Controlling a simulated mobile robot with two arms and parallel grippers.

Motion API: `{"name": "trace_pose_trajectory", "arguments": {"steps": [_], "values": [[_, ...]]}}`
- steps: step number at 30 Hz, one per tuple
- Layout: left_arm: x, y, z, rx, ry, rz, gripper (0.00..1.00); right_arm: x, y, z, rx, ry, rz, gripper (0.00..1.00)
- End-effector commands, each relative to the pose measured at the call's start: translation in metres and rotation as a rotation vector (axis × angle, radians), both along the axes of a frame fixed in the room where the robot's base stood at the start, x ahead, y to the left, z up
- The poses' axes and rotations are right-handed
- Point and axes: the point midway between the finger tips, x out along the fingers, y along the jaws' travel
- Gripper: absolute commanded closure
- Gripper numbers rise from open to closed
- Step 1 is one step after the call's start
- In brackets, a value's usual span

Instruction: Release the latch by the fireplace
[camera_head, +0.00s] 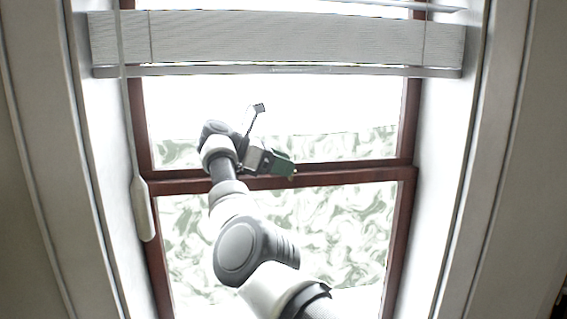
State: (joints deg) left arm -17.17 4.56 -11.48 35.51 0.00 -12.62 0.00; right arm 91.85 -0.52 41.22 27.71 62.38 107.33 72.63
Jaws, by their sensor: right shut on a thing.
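My right arm reaches up from the bottom to the brown window frame. Only a small brass-coloured bit of the latch shows at the fingertips. The rest is hidden by the gripper, so I cannot tell how far it is turned. My left gripper is not in view. No fireplace shows.
The brown-framed window (355,178) has bright upper and lower panes. A pale raised blind (290,38) hangs across the top. A long wand with a white handle (143,208) hangs at the left. Pale window sides stand left and right.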

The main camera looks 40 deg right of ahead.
Motion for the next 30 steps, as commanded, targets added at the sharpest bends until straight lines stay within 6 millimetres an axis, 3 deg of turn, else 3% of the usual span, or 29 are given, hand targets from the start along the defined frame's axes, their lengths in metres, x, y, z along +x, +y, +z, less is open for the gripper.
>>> {"name": "trace_pose_trajectory", "arguments": {"steps": [17, 18, 22, 30], "values": [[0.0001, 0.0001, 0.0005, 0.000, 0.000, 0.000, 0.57, 0.0003, 0.0004, -0.0009, 0.002, 0.000, -0.016, 0.73], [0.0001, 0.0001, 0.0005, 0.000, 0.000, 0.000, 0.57, 0.0003, 0.0004, -0.0009, 0.002, 0.000, -0.016, 0.43], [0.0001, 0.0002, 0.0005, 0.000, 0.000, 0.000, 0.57, 0.0004, 0.0003, -0.0009, 0.002, 0.000, -0.015, 0.23], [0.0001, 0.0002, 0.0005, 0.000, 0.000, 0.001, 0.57, 0.0005, 0.0004, -0.0006, 0.002, 0.001, -0.014, 0.23]]}}
